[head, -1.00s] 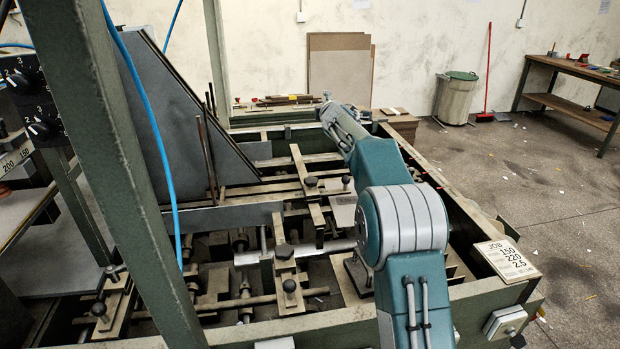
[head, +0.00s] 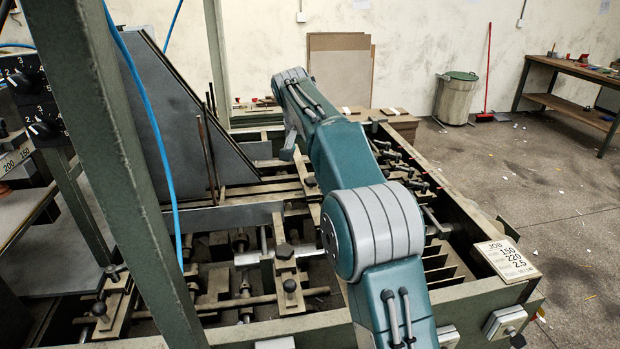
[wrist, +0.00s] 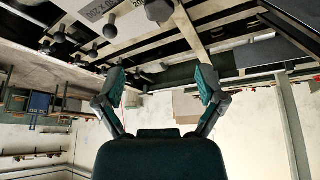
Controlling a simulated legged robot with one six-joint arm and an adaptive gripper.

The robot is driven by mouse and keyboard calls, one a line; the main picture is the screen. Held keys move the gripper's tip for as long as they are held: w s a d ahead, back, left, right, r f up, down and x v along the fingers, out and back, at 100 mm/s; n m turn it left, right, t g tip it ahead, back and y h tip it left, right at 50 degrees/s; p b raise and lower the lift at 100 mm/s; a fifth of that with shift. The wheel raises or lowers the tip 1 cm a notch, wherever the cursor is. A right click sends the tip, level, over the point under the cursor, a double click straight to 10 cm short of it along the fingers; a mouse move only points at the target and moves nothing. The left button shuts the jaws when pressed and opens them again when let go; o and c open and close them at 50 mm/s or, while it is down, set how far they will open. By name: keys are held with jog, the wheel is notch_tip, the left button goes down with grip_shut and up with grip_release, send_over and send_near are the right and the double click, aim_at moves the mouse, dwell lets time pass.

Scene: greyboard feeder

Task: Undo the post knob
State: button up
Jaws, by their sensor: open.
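Several dark knobs stand on the feeder's bars and plates; I cannot tell which is the post knob. In the head view a round knob (head: 290,285) and a faceted knob (head: 284,251) sit on a tan plate left of my arm. In the wrist view a large dark knob (wrist: 158,10) is at the top edge on a pale plate, with smaller knobs (wrist: 110,32) to its left. My gripper (wrist: 161,84) is open and empty, its fingers apart below these knobs in the picture, touching none. The gripper is not clearly visible in the head view.
The green feeder frame (head: 105,150) has an upright post at left with a blue hose (head: 150,120). A slanted grey plate (head: 185,115) stands behind it. A job card (head: 507,259) sits on the right rim. Open floor lies right, with a bin (head: 456,98) and bench.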

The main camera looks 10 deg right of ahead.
aim_at(311, 179)
jog(key=shift+m+g, duration=0.3)
jog(key=x, duration=0.7)
jog(key=s+a+x, duration=0.1)
jog(key=x, duration=0.2)
jog(key=shift+d+f, duration=0.1)
jog(key=shift+f, duration=0.35)
jog(key=c, duration=1.1)
